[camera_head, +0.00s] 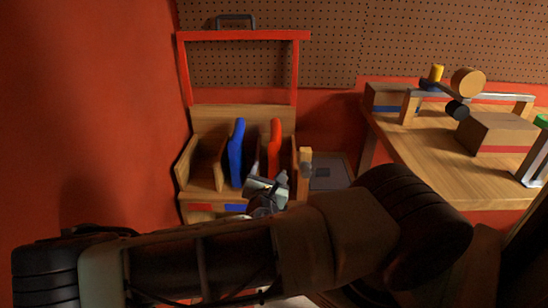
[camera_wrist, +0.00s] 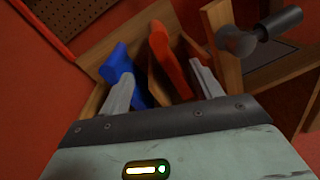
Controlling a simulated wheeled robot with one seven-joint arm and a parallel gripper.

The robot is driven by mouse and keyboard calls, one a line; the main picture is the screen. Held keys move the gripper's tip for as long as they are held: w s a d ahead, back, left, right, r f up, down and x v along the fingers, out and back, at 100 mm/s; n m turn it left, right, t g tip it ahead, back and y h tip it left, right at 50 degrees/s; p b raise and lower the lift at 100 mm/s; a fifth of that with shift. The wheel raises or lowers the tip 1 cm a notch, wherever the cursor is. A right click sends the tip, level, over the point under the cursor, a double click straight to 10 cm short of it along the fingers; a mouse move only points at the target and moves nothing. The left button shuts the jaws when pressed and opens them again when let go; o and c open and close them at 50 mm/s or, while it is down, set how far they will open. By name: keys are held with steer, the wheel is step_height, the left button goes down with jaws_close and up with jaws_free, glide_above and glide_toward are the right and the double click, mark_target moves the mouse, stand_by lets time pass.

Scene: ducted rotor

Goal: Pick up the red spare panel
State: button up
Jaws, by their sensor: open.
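The red spare panel (camera_head: 275,146) stands upright in a slot of the wooden rack (camera_head: 204,117). A blue panel (camera_head: 236,150) stands in the slot to its left. In the wrist view the red panel (camera_wrist: 170,62) and the blue panel (camera_wrist: 120,66) lie ahead of the fingers, with a wooden divider between them. My gripper (camera_head: 268,186) is in front of the rack, near the red panel's lower part. In the wrist view my gripper (camera_wrist: 160,72) is open. Its left finger overlaps the blue panel; its right finger is just right of the red panel. I see no grip on either.
A red frame (camera_head: 243,36) rises above the rack, before a pegboard (camera_head: 270,60). A wooden post (camera_head: 305,165) and grey tray (camera_head: 330,170) are right of the rack. A workbench (camera_head: 420,160) with a box and fixture stands at right. A red wall closes the left.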

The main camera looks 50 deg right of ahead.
mark_target(275, 140)
steer(key=x, duration=0.6)
steer(key=p+x, duration=0.1)
steer(key=x, duration=0.4)
steer(key=p+x, duration=0.1)
steer(key=x, duration=0.5)
steer(key=shift+w+d+r, duration=0.2)
steer(key=shift+w+r, duration=0.05)
steer(key=shift+r, duration=0.15)
jaws_close()
